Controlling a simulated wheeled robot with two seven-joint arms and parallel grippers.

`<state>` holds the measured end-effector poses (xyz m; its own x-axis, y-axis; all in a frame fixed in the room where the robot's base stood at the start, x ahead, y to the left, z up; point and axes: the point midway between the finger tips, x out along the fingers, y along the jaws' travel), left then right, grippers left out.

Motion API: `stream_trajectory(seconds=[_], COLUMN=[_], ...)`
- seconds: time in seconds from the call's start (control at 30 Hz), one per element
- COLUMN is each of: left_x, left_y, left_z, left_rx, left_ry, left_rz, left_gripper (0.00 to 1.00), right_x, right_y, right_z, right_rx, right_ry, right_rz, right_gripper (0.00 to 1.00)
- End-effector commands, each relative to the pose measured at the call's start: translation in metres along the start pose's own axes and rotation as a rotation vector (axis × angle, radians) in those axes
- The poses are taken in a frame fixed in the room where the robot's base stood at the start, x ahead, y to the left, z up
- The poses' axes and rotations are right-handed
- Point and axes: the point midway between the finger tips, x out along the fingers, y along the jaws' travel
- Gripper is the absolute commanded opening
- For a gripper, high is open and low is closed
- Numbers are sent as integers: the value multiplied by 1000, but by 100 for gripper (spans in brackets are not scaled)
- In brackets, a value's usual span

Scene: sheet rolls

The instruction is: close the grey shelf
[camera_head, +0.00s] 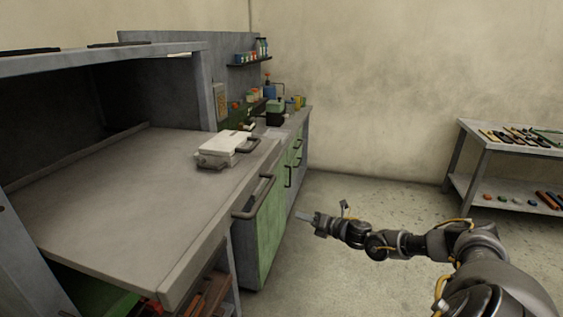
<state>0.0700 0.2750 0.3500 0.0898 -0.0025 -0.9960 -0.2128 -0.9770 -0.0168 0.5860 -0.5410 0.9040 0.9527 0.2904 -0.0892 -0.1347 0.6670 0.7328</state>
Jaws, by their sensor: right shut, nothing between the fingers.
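The grey shelf (115,205) is a wide flat board pulled out of a dark cabinet at the left. Its front edge sticks out past the cabinet frame. My left gripper is not in view.
A green-fronted cabinet (268,222) with dark handles stands beyond the shelf, with bottles and tools on top. A metal table (466,141) with tools stands at the right. The floor between is clear.

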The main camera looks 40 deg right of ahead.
Motion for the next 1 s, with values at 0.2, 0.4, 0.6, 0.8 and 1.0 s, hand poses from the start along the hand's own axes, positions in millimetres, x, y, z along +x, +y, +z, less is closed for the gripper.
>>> stream_trajectory(seconds=[0.2, 0.4, 0.6, 0.8, 1.0], left_x=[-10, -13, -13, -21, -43], left_y=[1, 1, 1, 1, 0], left_z=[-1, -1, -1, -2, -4], left_rx=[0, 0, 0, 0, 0], left_ry=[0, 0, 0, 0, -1], left_rz=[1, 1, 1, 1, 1], left_gripper=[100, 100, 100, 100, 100], right_x=[-62, -106, -118, -108, -75], right_y=[125, 176, 187, 192, 204], right_z=[88, 111, 114, 115, 112], right_rx=[-546, -778, -835, -831, -829], right_ry=[52, 50, 47, 44, 41], right_rz=[229, 313, 331, 334, 335], right_gripper=[0, 0, 0, 0, 0])
